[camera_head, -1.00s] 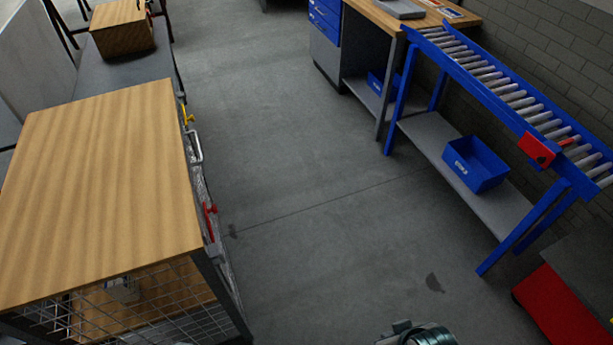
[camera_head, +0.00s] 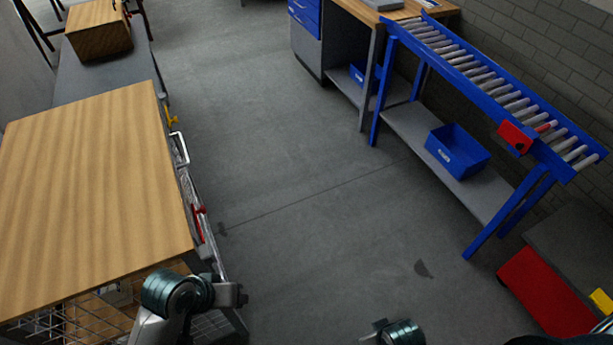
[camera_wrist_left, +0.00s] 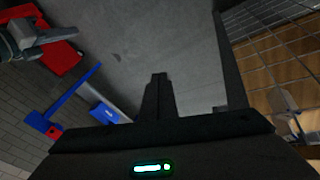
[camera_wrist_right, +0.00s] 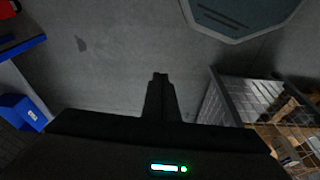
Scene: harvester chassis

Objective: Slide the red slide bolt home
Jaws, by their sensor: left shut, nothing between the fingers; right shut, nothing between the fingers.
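The red slide bolt (camera_head: 199,222) is a small red piece on the aisle-facing side of the wood-topped mesh cabinet (camera_head: 95,190), low and near its front corner. Its fine shape is too small to tell. My right gripper (camera_wrist_right: 160,80) is shut and empty over the floor. Neither wrist view shows the bolt.
A yellow piece (camera_head: 171,116) and a pale handle (camera_head: 180,148) sit farther back on the same cabinet side. A blue roller conveyor (camera_head: 490,90) with a blue bin (camera_head: 457,150) stands at right. The floor (camera_head: 300,210) between is clear.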

